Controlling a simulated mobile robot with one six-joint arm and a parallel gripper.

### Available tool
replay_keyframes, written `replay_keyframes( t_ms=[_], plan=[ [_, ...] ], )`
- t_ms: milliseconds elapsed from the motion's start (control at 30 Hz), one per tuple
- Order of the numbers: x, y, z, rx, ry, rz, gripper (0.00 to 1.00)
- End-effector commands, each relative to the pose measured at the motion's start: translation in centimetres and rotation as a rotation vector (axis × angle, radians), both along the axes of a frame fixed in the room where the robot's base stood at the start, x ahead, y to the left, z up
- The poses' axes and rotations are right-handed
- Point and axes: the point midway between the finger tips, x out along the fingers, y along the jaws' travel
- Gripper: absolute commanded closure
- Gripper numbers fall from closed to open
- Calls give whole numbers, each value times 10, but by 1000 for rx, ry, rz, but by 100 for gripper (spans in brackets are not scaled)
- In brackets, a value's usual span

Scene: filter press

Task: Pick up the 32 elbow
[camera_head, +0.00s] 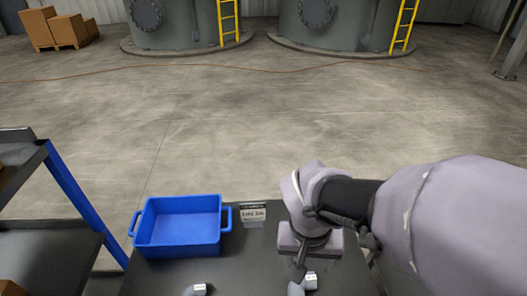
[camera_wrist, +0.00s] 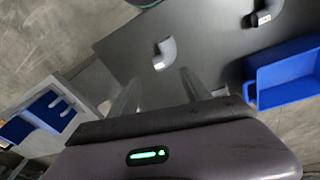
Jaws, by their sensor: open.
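Two grey pipe elbows with small white labels lie on the dark table; the labels are too small to read, so I cannot tell which is the 32 elbow. One elbow (camera_head: 296,289) is at the bottom edge of the head view, just below my gripper (camera_head: 301,261). In the wrist view this elbow (camera_wrist: 168,50) lies just beyond and between the fingertips. The other elbow (camera_head: 188,291) is farther left, and shows at the top right of the wrist view (camera_wrist: 270,12). My gripper (camera_wrist: 158,77) is open, with nothing between its fingers.
An empty blue bin (camera_head: 180,250) with handles stands on the table, left of my gripper. A small placard (camera_head: 253,215) stands beside it. A blue-posted shelf (camera_head: 68,180) is at the left. Open concrete floor lies beyond the table.

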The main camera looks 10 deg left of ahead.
Motion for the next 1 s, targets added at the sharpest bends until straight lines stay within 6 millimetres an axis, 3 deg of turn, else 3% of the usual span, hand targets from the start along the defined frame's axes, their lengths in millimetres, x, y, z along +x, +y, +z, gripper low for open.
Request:
replay_keyframes(
  t_ms=[200,300,367,633,867,1000],
  plan=[
    [4,41,-50,-151,76,174,43],
    [4,49,-67,-187,87,216,43],
    [5,48,-79,-193,87,224,43],
    [10,28,-159,-192,89,221,43],
    [11,19,-190,-192,88,220,43],
    [5,13,-219,-191,88,220,43]
  ],
)
